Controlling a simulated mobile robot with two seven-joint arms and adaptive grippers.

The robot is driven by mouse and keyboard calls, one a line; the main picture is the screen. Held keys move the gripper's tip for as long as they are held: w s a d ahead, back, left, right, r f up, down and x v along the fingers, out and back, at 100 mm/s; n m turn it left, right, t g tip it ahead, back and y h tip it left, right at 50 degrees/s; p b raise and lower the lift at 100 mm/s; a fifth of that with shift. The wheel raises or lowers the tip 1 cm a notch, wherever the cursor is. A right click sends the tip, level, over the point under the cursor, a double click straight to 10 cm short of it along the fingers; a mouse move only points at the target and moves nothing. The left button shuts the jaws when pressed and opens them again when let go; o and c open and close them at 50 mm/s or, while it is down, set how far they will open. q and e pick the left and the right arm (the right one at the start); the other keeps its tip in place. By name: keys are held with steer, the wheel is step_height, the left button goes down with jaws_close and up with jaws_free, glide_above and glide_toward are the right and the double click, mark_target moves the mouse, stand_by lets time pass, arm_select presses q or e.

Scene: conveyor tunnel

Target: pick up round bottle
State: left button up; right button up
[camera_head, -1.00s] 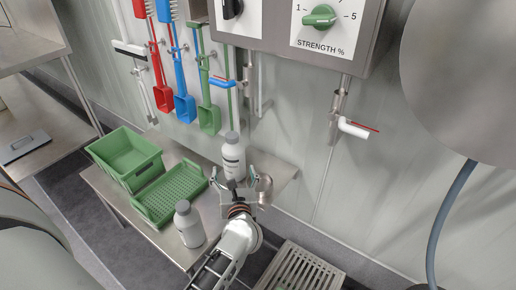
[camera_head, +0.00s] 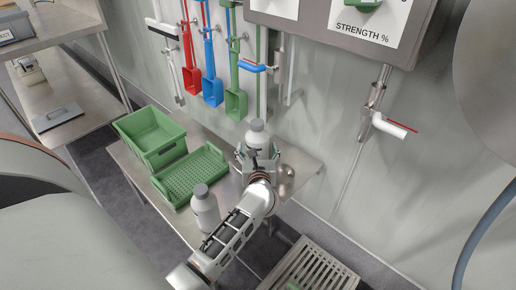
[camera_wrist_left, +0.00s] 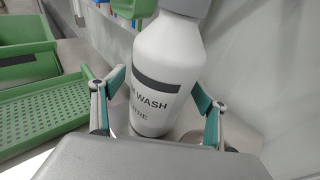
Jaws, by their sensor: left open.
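A white round bottle (camera_head: 257,137) with a grey cap stands upright at the back of the steel table (camera_head: 300,165). In the left wrist view this bottle (camera_wrist_left: 160,60) fills the middle, with a dark band and lettering including "WASH" on its label. My left gripper (camera_head: 258,153) is open, with its green-padded fingers on either side of the bottle's body. The wrist view shows a finger at each side of it; I cannot tell whether either touches. A second similar bottle (camera_head: 205,210) stands nearer, left of my arm. My right gripper is not in view.
A green crate (camera_head: 150,125) and a green perforated tray (camera_head: 190,178) stand on the table's left part. Scoops and brushes (camera_head: 236,103) hang on the wall behind. A pipe with a white handle (camera_head: 390,128) is at right. A floor grate (camera_head: 312,268) lies below.

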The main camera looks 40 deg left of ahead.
arm_select(q)
steer(key=c, duration=1.7)
steer(key=shift+w+r, duration=0.1)
steer(key=shift+r, duration=0.1)
jaws_close()
steer(key=shift+r, duration=0.1)
